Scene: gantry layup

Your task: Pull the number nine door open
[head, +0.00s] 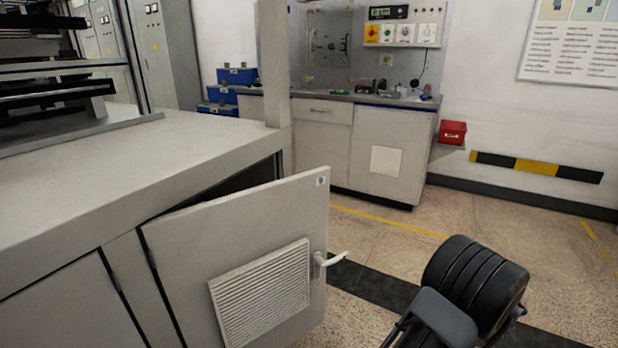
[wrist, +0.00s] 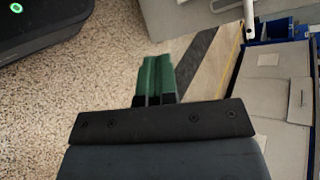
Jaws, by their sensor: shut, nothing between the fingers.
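A grey cabinet door (head: 185,255) with a ribbed vent panel stands ajar on the left in the head view, swung out from the dark opening behind it. It has a white lever handle (head: 329,259) on its right edge and a small label (head: 321,181) at its top corner, too small to read. In the wrist view, a white handle-like part (wrist: 250,18) shows at the top right, apart from my gripper. My gripper (wrist: 158,62) shows green fingers closed together with nothing between them, above speckled floor. The fingers are not visible in the head view.
My dark arm fills the lower right. Speckled floor (head: 480,215) between door and wall is clear.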

